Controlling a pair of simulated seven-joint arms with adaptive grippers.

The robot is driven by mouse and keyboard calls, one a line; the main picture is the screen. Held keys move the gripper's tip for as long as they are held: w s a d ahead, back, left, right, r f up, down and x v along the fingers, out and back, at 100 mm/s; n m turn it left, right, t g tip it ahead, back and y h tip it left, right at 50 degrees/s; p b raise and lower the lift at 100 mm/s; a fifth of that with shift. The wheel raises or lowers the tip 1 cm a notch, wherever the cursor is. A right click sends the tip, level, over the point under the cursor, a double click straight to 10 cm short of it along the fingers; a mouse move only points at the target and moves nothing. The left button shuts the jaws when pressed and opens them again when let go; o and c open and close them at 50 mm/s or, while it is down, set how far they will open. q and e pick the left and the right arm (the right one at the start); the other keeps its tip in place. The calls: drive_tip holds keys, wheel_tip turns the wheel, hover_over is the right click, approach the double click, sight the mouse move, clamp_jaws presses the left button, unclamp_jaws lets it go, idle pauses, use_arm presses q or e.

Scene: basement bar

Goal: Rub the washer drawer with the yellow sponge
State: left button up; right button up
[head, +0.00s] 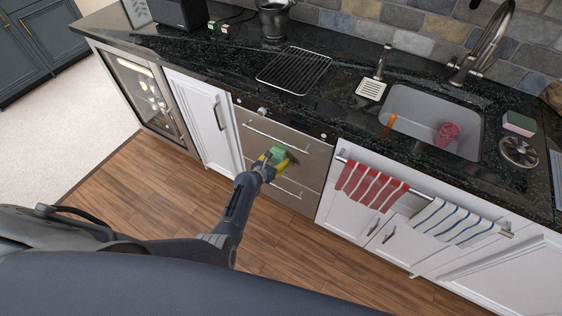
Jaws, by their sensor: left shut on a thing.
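The washer drawer is a stainless steel front (305,150) with bar handles, set under the counter between white cabinet doors. My left gripper (270,162) is in front of it, between the upper handle and the lower one. It is shut on the yellow sponge (280,154), which shows a green side and some yellow. The sponge overlaps the drawer front in the view; I cannot tell whether it touches. The gripper hides part of the sponge and of the steel behind it. My right gripper is not in view.
Red-striped (372,187) and blue-striped (455,222) towels hang on a rail right of the drawer. Above are a black counter with a wire rack (294,70), a sink (402,103) and a pink-and-green sponge (519,123). The wooden floor (170,205) in front is clear.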

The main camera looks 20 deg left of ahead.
sight(301, 164)
use_arm(q)
drive_tip(key=shift+w+a+r, duration=0.35)
drive_tip(key=shift+a+r, duration=0.05)
drive_tip(key=shift+a, duration=0.15)
drive_tip(key=shift+a+r, duration=0.1)
drive_tip(key=shift+r, duration=0.15)
drive_tip(key=shift+s+d+r, duration=0.1)
drive_tip(key=shift+d+r, duration=0.1)
drive_tip(key=shift+r, duration=0.55)
drive_tip(key=shift+s+d+f, duration=0.1)
drive_tip(key=shift+s+d, duration=0.3)
drive_tip(key=shift+d, duration=0.85)
drive_tip(key=shift+s+d+f, duration=0.1)
drive_tip(key=shift+s+d, duration=0.35)
drive_tip(key=shift+d, duration=0.75)
drive_tip(key=shift+s+d+f, duration=0.1)
drive_tip(key=shift+s+d, duration=0.3)
drive_tip(key=shift+d, duration=0.85)
drive_tip(key=shift+s+d, duration=0.2)
drive_tip(key=shift+d, duration=1.65)
drive_tip(key=shift+w+r, duration=0.1)
drive_tip(key=shift+a, duration=0.1)
